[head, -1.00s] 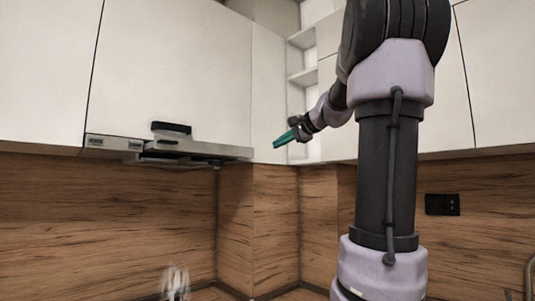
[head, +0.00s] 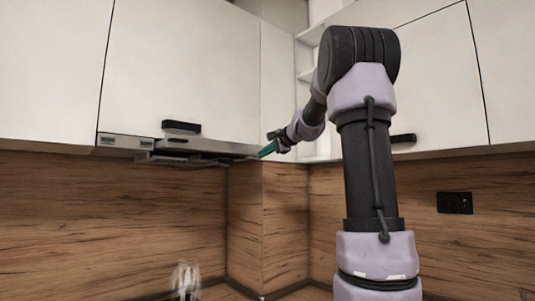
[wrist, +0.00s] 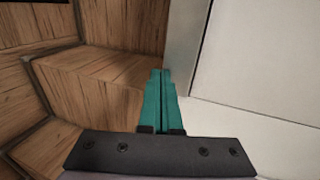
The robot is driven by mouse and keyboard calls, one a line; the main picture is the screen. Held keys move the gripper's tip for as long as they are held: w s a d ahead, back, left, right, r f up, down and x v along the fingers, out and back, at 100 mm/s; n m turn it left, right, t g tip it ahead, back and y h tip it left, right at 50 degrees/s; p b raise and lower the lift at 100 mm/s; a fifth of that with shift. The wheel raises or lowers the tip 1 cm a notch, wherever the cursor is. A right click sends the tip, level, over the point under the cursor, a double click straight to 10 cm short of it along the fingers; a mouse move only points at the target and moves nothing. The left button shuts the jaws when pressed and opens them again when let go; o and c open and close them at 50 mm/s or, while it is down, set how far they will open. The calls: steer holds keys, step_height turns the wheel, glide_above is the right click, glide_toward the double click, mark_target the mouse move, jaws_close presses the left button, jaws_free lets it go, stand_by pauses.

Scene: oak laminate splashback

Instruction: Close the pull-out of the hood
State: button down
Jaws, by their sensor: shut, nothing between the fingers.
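The hood (head: 125,142) is a slim metal unit under the white wall cabinet at the left of the head view. Its pull-out (head: 205,146) has a long grey front strip and a darker underside, and it seems to stand out from the cabinet; how far is hard to tell. My gripper (head: 264,152), with teal fingers, is at the right end of this strip in the picture. Touch cannot be told. In the wrist view my gripper (wrist: 161,72) is shut and empty, its tips beside a grey vertical strip that may be part of the hood.
White cabinet doors (head: 185,60) fill the upper wall, with black handles. Open corner shelves (head: 307,75) stand behind my forearm. The wood splashback (head: 90,220) has a boxed-out corner (head: 265,220) below the gripper. A black socket (head: 455,203) is at the right.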

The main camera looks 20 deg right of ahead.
steer(key=shift+w, duration=0.1)
steer(key=w+a, duration=0.1)
steer(key=w, duration=0.3)
steer(key=w+a, duration=0.1)
steer(key=w, duration=0.2)
steer(key=w+a, duration=0.1)
steer(key=w, duration=0.3)
steer(key=shift+w+a, duration=0.3)
steer(key=shift+a, duration=0.1)
steer(key=shift+r, duration=0.1)
steer(key=shift+a+r, duration=0.1)
steer(key=shift+s, duration=0.1)
